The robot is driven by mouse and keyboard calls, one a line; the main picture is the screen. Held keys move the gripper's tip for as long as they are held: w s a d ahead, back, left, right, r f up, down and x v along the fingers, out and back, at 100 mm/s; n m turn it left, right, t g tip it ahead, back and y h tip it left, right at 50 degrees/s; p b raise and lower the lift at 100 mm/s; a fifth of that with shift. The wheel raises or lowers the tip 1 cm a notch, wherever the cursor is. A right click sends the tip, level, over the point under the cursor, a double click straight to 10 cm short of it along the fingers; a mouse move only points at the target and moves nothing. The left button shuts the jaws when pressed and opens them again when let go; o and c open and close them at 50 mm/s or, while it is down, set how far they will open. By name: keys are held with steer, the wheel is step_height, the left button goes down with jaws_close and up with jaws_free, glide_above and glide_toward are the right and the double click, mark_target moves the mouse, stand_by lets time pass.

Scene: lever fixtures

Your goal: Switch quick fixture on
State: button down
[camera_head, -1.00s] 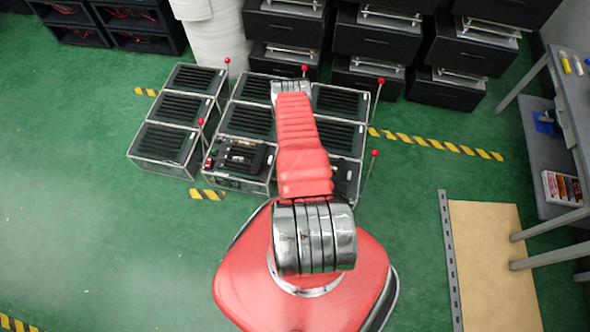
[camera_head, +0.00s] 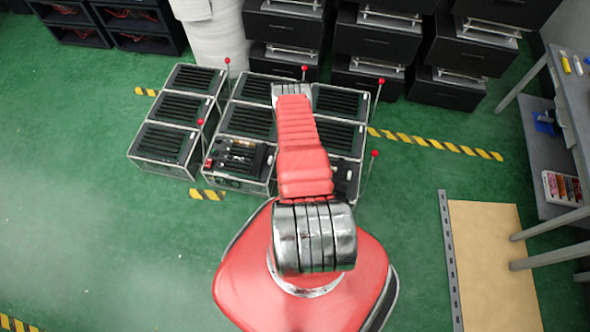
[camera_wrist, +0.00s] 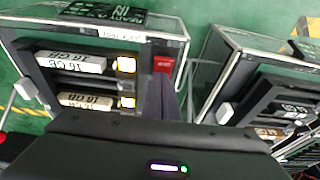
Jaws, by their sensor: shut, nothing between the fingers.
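In the wrist view, a clear-walled fixture (camera_wrist: 105,75) holds two pale modules marked 16 GB (camera_wrist: 72,62) with lit yellow ends. A red switch (camera_wrist: 163,64) sits at its right edge, beside a white label strip, and a dark READY panel (camera_wrist: 105,13) lies above. My gripper (camera_wrist: 161,92) is shut and empty; its dark fingers point up just below the red switch. I cannot tell if they touch it. In the head view, the front middle fixture (camera_head: 238,158) lies left of my arm, which hides my gripper there.
A second fixture (camera_wrist: 262,85) stands to the right in the wrist view, across a narrow gap. Several thin rods with red ball ends (camera_head: 375,153) rise around the fixture rows. A shelf table (camera_head: 550,130) stands at the right. Green floor is free at the left.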

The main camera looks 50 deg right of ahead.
steer(key=shift+s+a, duration=0.4)
steer(key=shift+a, duration=0.45)
steer(key=shift+a+r, duration=0.1)
steer(key=shift+r, duration=0.4)
steer(key=v, duration=1.2)
steer(key=shift+a+r, duration=0.15)
steer(key=shift+r, duration=0.25)
steer(key=shift+a+f, duration=0.1)
steer(key=shift+a+t+h, duration=0.1)
steer(key=shift+t+h, duration=0.2)
steer(key=shift+h, duration=0.4)
